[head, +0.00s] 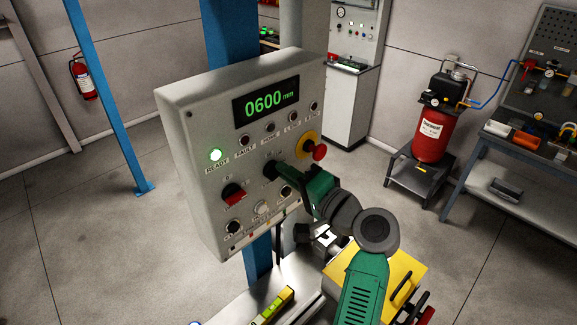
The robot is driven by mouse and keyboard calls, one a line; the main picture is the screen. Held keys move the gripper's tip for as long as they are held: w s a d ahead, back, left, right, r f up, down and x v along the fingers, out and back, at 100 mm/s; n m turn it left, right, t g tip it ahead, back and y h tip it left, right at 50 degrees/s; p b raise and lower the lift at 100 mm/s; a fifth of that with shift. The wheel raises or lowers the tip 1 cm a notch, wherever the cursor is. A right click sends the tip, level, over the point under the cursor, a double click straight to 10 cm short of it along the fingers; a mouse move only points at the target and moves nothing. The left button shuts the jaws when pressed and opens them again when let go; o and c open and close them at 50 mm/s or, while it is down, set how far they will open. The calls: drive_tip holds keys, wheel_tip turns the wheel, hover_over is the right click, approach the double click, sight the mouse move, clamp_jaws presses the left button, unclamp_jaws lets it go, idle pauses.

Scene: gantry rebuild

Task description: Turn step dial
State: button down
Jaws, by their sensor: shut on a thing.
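The control box (177,130) is a grey panel with a green display (265,104) reading 0600 mm. The step dial (269,170) appears to be the dark knob in the middle of the panel, left of the emergency stop. My gripper (277,171) reaches it from the lower right and is shut on it. The fingertips and most of the dial's face are hard to make out, and its pointer cannot be read.
A red emergency stop (319,152) with a yellow collar sits close right of my gripper. A red-and-black switch (233,194) is at lower left, with small buttons (262,207) below. A yellow case (405,268) and a spirit level (273,306) lie below the box.

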drive_tip(key=shift+m+p, duration=0.85)
drive_tip(key=shift+m, duration=0.65)
drive_tip(key=shift+f, duration=0.15)
drive_tip(key=c, duration=1.5)
unclamp_jaws()
drive_tip(key=shift+d, duration=0.1)
drive_tip(key=b+v, duration=0.1)
drive_tip(key=v, duration=0.6)
drive_tip(key=shift+s+d+b, duration=0.2)
drive_tip(key=shift+s+b, duration=0.15)
drive_tip(key=shift+b, duration=0.05)
